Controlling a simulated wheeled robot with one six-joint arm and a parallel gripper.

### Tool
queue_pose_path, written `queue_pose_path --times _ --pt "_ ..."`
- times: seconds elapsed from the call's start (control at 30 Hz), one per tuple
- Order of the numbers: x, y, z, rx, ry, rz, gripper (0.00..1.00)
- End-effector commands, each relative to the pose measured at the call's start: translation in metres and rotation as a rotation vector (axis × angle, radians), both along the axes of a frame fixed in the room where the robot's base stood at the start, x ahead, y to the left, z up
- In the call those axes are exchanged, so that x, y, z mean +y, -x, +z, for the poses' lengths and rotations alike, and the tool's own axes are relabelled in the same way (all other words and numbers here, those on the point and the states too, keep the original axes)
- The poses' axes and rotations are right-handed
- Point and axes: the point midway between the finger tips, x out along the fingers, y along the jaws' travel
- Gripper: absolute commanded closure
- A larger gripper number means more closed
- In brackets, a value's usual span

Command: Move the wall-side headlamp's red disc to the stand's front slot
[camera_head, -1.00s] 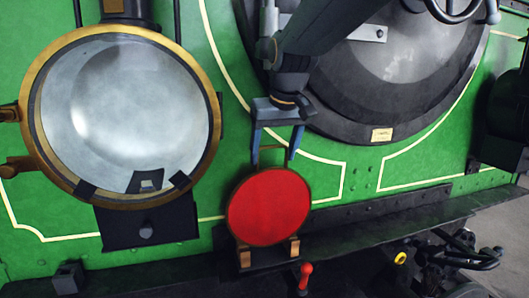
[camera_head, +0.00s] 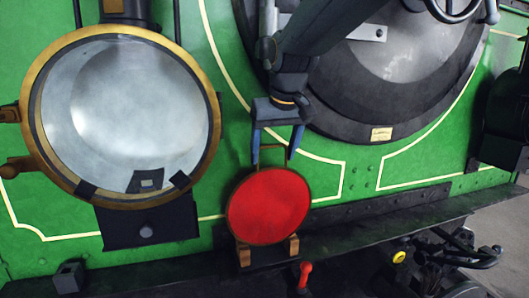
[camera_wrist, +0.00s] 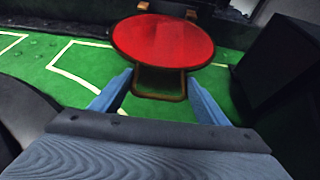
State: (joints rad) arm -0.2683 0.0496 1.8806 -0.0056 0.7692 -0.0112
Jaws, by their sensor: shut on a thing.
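The red disc (camera_head: 268,206) with a thin brass rim stands upright between the wooden blocks of a low stand (camera_head: 268,257) on the ledge. It also shows in the wrist view (camera_wrist: 163,41), with a brass wire handle on its near side. My gripper (camera_head: 277,150) is above the disc, its blue fingers shut on the handle. In the wrist view my gripper (camera_wrist: 160,82) has one finger on each side of the handle. Which slot the disc's lower edge sits in is hard to tell. The large brass-rimmed headlamp (camera_head: 123,118) is at left, with no red disc over its glass.
A green front plate (camera_head: 330,170) with cream lines lies behind the stand. The round dark smokebox door (camera_head: 385,80) is close behind my arm. A red-handled lever (camera_head: 304,276) is just below the stand. A dark lamp (camera_head: 503,110) stands at far right.

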Motion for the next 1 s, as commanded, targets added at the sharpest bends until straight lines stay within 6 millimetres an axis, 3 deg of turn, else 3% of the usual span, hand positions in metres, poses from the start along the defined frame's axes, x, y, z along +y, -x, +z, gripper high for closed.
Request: queue_pose_path --times 1.0 --pt "0.000 0.000 -0.014 -0.002 -0.001 0.000 0.82"
